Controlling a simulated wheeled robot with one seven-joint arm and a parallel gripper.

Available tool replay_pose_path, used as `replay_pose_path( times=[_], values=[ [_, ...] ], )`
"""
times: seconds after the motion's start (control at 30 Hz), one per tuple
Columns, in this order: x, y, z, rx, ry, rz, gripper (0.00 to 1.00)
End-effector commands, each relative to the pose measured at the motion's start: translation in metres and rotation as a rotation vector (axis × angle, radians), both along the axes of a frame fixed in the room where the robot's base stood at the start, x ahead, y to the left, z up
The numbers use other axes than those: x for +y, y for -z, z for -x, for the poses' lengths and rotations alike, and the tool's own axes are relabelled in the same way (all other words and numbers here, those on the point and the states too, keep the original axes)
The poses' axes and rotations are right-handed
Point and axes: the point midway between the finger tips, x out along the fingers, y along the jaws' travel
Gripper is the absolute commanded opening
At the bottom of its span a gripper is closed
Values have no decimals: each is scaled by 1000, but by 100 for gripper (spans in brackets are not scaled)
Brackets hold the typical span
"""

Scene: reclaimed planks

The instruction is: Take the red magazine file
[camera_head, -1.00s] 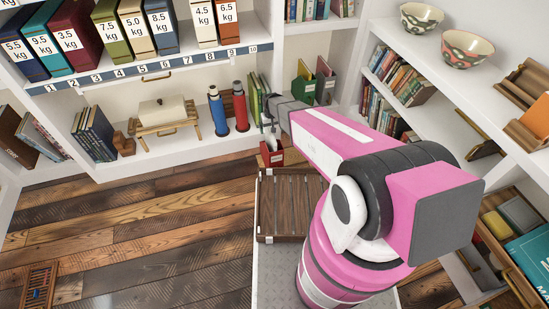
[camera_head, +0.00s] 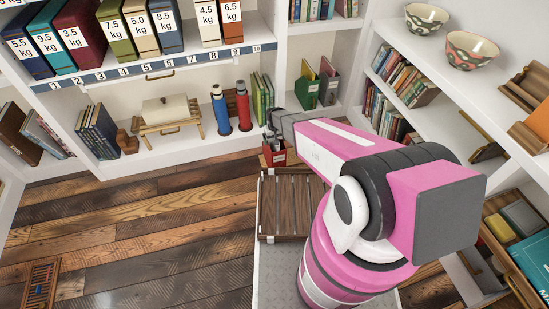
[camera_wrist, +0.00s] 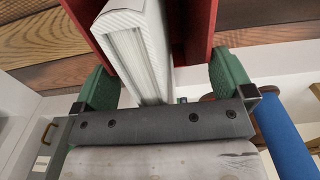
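The red magazine file (camera_head: 276,157) is below my gripper (camera_head: 272,138), just beyond the slatted wooden tray in the head view. In the wrist view the red file (camera_wrist: 202,28) has white papers standing in it. The green fingertips of my gripper (camera_wrist: 165,82) lie against its two outer sides, so the gripper is shut on the file. The file's lower part is out of the wrist view, and the arm hides part of the gripper in the head view.
A slatted wooden tray (camera_head: 285,205) is in front. Blue (camera_head: 220,110) and red (camera_head: 243,106) bottles stand on the lower shelf, near green books (camera_head: 262,95). Green (camera_head: 306,92) and grey (camera_head: 328,88) magazine files stand in the corner. Plank floor at left is mostly clear.

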Motion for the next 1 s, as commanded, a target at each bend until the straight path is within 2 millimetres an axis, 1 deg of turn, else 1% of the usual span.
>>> replay_pose_path(
  times=[0.03,0.07,0.1,0.17,0.2,0.43,0.53,0.97,1.0],
  values=[
    [0,0,0,0,0,0,84],
    [0,0,0,0,0,0,74],
    [0,0,0,0,0,0,61],
    [0,0,0,0,0,0,41],
    [0,-1,0,-1,0,0,38],
    [0,-2,0,-1,0,0,38],
    [0,-6,1,-1,0,0,38],
    [0,-43,1,-1,0,0,38],
    [2,-45,5,0,-1,0,38]
  ],
)
